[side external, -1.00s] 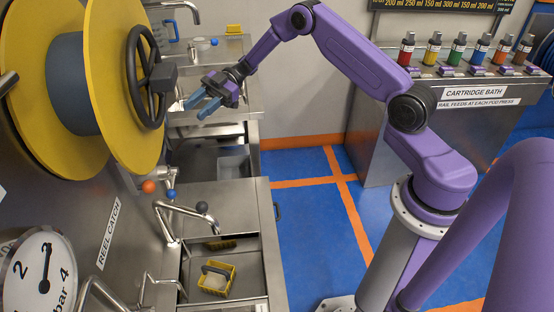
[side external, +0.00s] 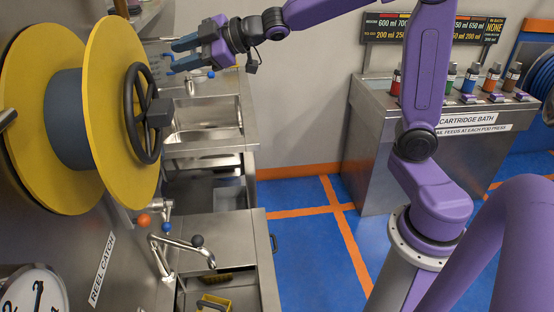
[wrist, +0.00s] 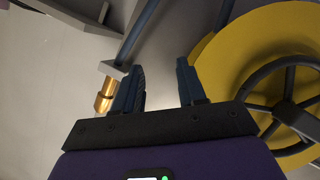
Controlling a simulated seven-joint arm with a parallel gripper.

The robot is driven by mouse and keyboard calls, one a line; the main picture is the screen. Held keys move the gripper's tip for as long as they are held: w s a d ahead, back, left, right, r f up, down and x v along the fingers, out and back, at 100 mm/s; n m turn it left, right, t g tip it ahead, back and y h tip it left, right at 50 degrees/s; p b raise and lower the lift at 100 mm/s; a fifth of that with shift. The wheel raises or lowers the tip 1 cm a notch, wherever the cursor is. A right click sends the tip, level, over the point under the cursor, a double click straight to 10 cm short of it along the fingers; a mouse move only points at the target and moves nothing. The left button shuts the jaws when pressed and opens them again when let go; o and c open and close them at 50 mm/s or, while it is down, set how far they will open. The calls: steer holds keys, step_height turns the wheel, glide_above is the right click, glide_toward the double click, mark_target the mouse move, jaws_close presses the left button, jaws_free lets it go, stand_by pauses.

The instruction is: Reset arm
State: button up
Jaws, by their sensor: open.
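My gripper (side external: 172,57) is raised at the upper left of the side external view, in front of the grey wall and above the steel sink counter. It points left, toward the yellow reel. In the wrist view my gripper (wrist: 160,88) shows two blue fingers set apart with nothing between them. Nothing is held. My purple arm reaches up and over from its column on the right.
The large yellow reel (side external: 120,120) with a black handwheel (side external: 138,112) stands at left; it also shows in the wrist view (wrist: 225,55). A steel sink (side external: 205,125) lies below my gripper. The cartridge bath (side external: 450,150) with several bottles stands right. Open blue floor (side external: 300,225) lies between.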

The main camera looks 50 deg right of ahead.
steer(key=s+d+f+g+h, duration=0.1)
steer(key=s+f+g, duration=0.3)
steer(key=s, duration=0.8)
steer(key=s+d+f+g+h, duration=0.2)
steer(key=s+f, duration=0.6)
steer(key=s, duration=0.4)
steer(key=s+d+f+m+g+h, duration=0.1)
steer(key=s+f+g, duration=0.5)
steer(key=s, duration=0.7)
steer(key=d+h, duration=0.1)
steer(key=h, duration=0.1)
steer(key=shift+d+f+h, duration=0.15)
steer(key=shift+d+h, duration=0.1)
steer(key=shift+h, duration=0.15)
